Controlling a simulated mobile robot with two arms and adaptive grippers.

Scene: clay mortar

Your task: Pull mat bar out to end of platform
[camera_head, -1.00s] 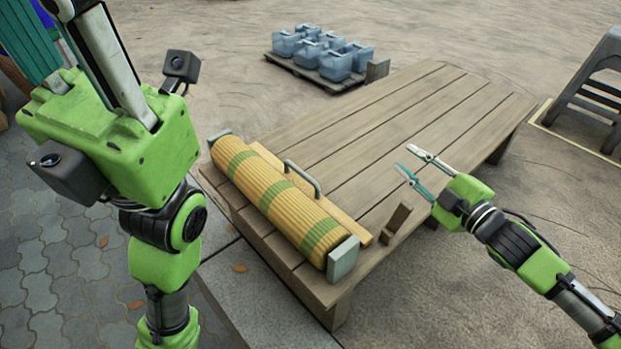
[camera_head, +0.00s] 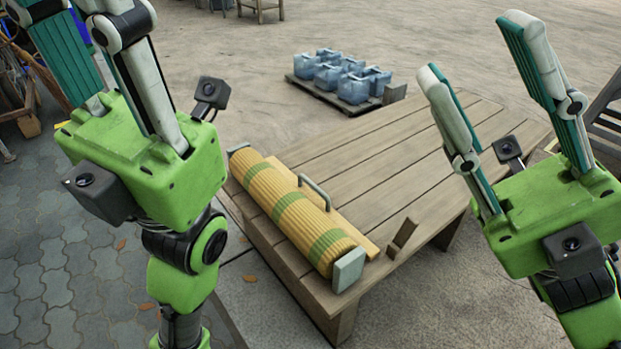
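A rolled yellow mat (camera_head: 268,193) with green bands lies along the left end of the wooden platform (camera_head: 395,165). Grey-green blocks (camera_head: 349,269) show at both its ends. A grey bar handle (camera_head: 316,190) stands on a flat yellow board (camera_head: 338,221) along the roll's right side. My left gripper (camera_head: 80,25) is raised at the upper left, apart from the mat; its fingers are spread and empty, the tips near or past the top edge. My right gripper (camera_head: 470,50) is raised at the right, open and empty, hiding part of the platform's right side.
A small wooden block (camera_head: 403,232) stands on the platform's near edge. Blue containers (camera_head: 353,88) sit on a dark pallet (camera_head: 340,101) beyond the platform. A grey stool (camera_head: 606,120) is partly hidden at the right. The platform's middle planks are bare.

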